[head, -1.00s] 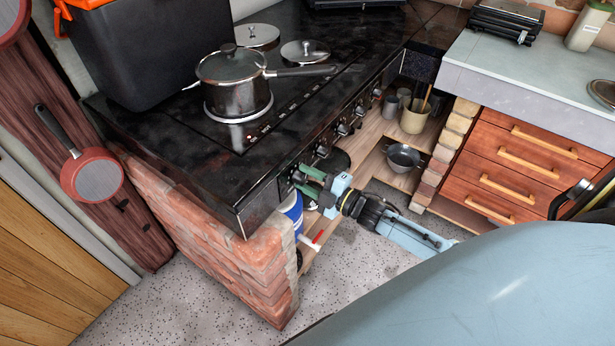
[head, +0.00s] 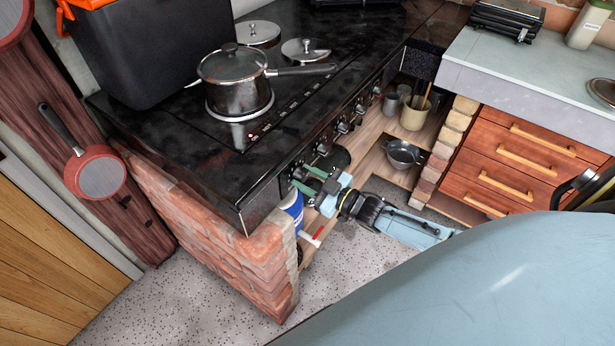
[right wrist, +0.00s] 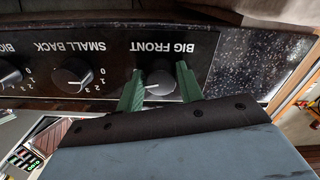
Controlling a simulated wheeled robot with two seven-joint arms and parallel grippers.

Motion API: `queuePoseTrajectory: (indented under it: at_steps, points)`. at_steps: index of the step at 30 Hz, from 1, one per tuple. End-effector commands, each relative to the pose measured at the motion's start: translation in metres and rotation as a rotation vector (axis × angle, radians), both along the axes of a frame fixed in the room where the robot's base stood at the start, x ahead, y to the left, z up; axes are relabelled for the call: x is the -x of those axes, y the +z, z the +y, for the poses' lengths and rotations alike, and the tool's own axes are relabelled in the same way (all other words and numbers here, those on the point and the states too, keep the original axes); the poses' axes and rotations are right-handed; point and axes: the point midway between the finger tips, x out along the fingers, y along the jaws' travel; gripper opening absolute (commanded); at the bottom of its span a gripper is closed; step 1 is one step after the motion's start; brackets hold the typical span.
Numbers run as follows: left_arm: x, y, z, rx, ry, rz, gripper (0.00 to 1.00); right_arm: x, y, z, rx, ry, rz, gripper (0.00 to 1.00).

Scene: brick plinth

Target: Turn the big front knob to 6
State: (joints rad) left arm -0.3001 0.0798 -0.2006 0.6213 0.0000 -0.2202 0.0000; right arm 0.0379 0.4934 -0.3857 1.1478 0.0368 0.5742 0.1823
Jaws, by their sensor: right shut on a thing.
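The big front knob (right wrist: 160,82) is on the dark control panel under the "BIG FRONT" label, which appears upside down in the right wrist view. My right gripper (right wrist: 160,86) has its green fingers on either side of the knob, shut on it. A pale pointer line on the knob points roughly left in that view. The knob's numbers are hidden. In the head view my right gripper (head: 307,181) is at the near end of the stove's front panel, hiding the knob. My left gripper is not in view.
The small back knob (right wrist: 72,76) is beside it on the panel. A lidded pot (head: 236,85) stands on the black hob, near a small red light (head: 253,136). A brick wall (head: 230,250) is below the hob's near corner. A blue and white container (head: 293,210) is under the panel.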

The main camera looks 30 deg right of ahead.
Motion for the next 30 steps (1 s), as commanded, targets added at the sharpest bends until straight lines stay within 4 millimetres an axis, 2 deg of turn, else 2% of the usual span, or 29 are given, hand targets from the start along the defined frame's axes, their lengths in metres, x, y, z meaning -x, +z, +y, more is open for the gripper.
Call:
queuePoseTrajectory:
  at_steps: [12,30]
  points:
    - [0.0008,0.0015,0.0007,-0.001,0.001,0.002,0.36,0.0007,-0.0005,0.0007,-0.209,0.0,0.088,0.14]
    - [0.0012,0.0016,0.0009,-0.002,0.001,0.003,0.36,0.0007,-0.0006,0.001,-0.253,0.0,0.106,0.14]
